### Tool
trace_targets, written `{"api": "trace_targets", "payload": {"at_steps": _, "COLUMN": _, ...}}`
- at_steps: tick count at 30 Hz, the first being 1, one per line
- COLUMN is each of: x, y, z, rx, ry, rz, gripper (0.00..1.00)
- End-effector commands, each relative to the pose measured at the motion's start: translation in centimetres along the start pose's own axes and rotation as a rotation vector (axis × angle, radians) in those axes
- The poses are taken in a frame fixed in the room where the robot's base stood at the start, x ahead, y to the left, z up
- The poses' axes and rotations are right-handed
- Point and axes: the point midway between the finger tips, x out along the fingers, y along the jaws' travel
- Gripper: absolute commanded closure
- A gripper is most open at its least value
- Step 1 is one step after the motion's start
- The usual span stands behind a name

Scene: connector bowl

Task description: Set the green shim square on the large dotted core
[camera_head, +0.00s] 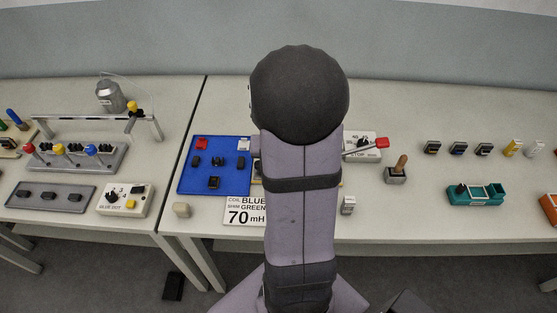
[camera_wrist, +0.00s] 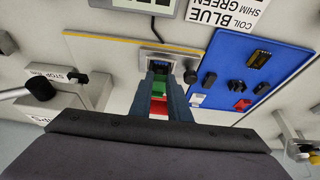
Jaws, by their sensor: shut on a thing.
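In the wrist view my gripper (camera_wrist: 161,76) is shut on a small green piece, the green shim (camera_wrist: 159,88), between its two dark fingers. A red patch shows just behind the green; I cannot tell what it belongs to. Beyond the fingertips is a grey fixture (camera_wrist: 165,58) with a dark top, partly hidden by the fingers. I cannot tell whether the shim touches it. No dots are clear enough to pick out the large dotted core. In the head view my arm hides the gripper and the shim.
A blue mat (camera_head: 228,187) carries several dark parts, a red piece (camera_head: 202,143) and a white piece (camera_head: 243,145). A card (camera_head: 240,214) reads coil blue, shim green, 70 mH.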

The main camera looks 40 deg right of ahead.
Motion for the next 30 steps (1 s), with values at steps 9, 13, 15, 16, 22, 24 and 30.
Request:
{"api": "trace_targets", "payload": {"at_steps": 9, "x": 1.5, "y": 0.0, "z": 0.6, "rx": 0.0, "ry": 0.0, "rz": 0.0, "gripper": 1.0}}
{"api": "trace_targets", "payload": {"at_steps": 13, "x": 1.9, "y": 0.0, "z": 0.8, "rx": 0.0, "ry": 0.0, "rz": 0.0, "gripper": 1.0}}
{"api": "trace_targets", "payload": {"at_steps": 15, "x": 2.0, "y": 0.0, "z": 0.8, "rx": 0.0, "ry": 0.0, "rz": 0.0, "gripper": 1.0}}
{"api": "trace_targets", "payload": {"at_steps": 16, "x": 2.1, "y": 0.0, "z": 0.8, "rx": 0.0, "ry": 0.0, "rz": 0.0, "gripper": 1.0}}
{"api": "trace_targets", "payload": {"at_steps": 22, "x": 2.2, "y": 0.0, "z": 0.9, "rx": 0.0, "ry": 0.0, "rz": 0.0, "gripper": 1.0}}
{"api": "trace_targets", "payload": {"at_steps": 24, "x": 2.2, "y": 0.0, "z": 0.9, "rx": 0.0, "ry": 0.0, "rz": 0.0, "gripper": 1.0}}
{"api": "trace_targets", "payload": {"at_steps": 30, "x": 2.1, "y": 0.0, "z": 0.9, "rx": 0.0, "ry": 0.0, "rz": 0.0, "gripper": 0.79}}
